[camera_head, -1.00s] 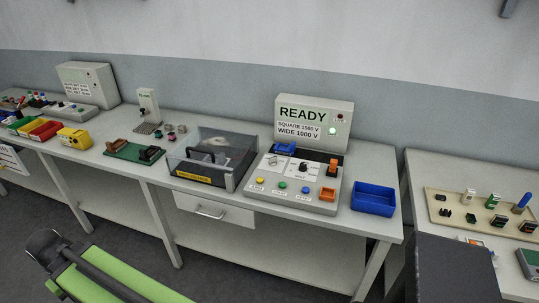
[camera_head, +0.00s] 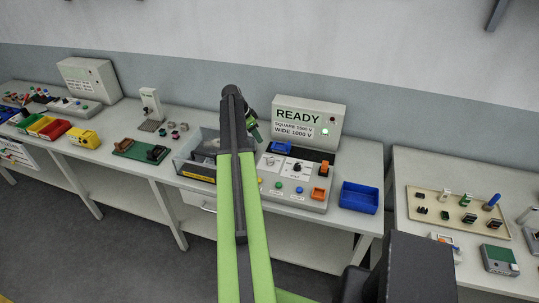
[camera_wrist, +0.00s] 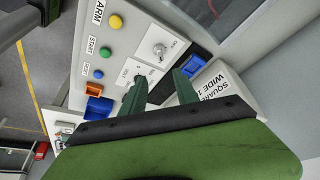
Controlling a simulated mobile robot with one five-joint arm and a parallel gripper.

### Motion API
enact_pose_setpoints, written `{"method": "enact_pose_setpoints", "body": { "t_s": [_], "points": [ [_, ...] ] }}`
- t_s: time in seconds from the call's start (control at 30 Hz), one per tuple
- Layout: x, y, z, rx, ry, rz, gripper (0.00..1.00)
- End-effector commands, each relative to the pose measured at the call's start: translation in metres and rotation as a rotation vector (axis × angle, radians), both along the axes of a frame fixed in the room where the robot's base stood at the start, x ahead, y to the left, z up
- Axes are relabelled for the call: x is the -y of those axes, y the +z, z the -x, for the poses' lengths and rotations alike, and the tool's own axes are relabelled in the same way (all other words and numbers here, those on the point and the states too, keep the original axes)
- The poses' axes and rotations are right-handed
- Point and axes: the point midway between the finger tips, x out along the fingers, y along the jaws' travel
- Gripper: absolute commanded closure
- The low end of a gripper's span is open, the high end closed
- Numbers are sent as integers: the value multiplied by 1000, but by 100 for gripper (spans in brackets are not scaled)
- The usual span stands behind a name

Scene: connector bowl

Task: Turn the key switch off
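The control console (camera_head: 300,195) stands on the bench, with a white plate (camera_head: 270,160) holding a small silver key-like switch near its upper left. In the wrist view this silver switch (camera_wrist: 159,51) shows clearly on its plate; its exact setting is hard to read. A second white plate with a dark dial (camera_head: 297,166) sits beside it, partly hidden by a finger in the wrist view. My gripper (camera_head: 254,132) is above the console's left side, near the clear-lidded box. In the wrist view my two dark green fingertips (camera_wrist: 158,85) are apart, with nothing held between them.
A display box (camera_head: 308,123) reading READY, with a green light, stands behind the console. Yellow, green and blue buttons line its front, and an orange connector (camera_head: 320,194) is at right. A clear-lidded box (camera_head: 196,171) is left, a blue bin (camera_head: 359,198) right.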

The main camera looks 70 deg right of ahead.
Motion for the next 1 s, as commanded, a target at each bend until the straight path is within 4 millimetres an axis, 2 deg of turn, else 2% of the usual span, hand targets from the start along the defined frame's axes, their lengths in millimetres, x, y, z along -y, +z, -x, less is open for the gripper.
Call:
{"method": "enact_pose_setpoints", "body": {
  "t_s": [0.27, 0.8, 0.9, 1.0],
  "points": [
    [8, -37, 7, 0, 3, -1, 64],
    [42, -147, 37, 1, 2, -2, 64],
    [46, -159, 41, 0, 3, -2, 64],
    [48, -162, 43, 1, 4, -2, 64]
  ]
}}
